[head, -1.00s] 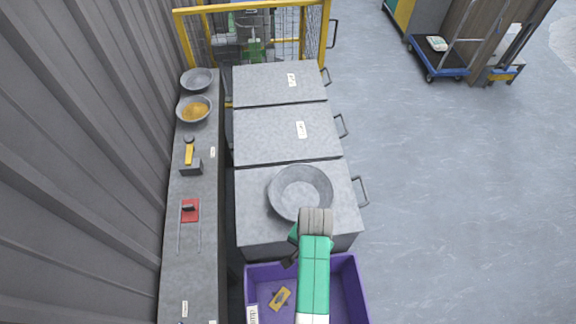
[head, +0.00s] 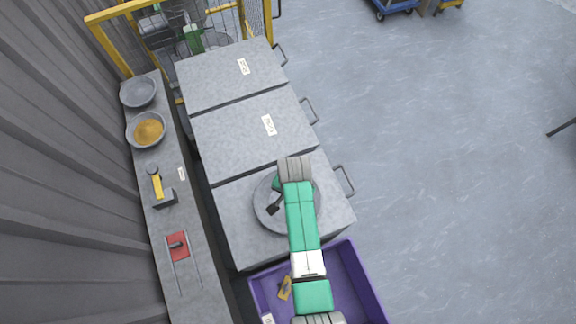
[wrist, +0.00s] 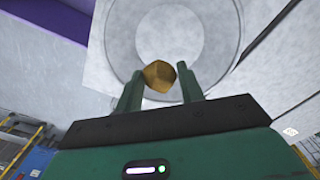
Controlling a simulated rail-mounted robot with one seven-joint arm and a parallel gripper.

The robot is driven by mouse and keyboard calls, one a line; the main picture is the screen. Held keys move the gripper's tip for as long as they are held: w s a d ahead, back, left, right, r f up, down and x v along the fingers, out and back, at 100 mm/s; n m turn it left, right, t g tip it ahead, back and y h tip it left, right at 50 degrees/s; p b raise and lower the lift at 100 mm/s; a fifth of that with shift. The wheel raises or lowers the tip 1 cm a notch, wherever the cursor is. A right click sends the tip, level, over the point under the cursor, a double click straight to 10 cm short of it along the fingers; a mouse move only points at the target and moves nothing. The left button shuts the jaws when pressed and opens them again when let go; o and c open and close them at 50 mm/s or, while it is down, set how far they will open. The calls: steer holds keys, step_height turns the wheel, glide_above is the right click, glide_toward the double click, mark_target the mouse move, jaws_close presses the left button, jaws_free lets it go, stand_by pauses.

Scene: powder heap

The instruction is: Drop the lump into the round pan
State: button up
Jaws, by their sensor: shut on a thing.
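My gripper (wrist: 159,84) is shut on a brownish-yellow, angular lump (wrist: 158,75), held between its two green fingertips in the wrist view. The round pan (wrist: 230,42) lies behind the lump in that view, with its pale flat bottom showing. In the head view the grey round pan (head: 259,207) sits on the nearest grey box top, and my gripper (head: 273,209) is over it. My arm covers the pan's right part there. The lump cannot be made out in the head view. The height of the lump above the pan is hard to tell.
A purple crate (head: 369,287) with a yellowish piece (head: 285,288) in it stands in front of the boxes. Open floor lies right.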

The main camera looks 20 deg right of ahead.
step_height(320, 180, down, 5)
steer(key=b, duration=0.3)
steer(key=shift+r+b, duration=0.15)
steer(key=shift+b, duration=0.2)
steer(key=shift+r, duration=0.15)
steer(key=o, duration=1)
step_height(320, 180, up, 8)
steer(key=shift+f+p, duration=0.1)
steer(key=shift+p, duration=0.55)
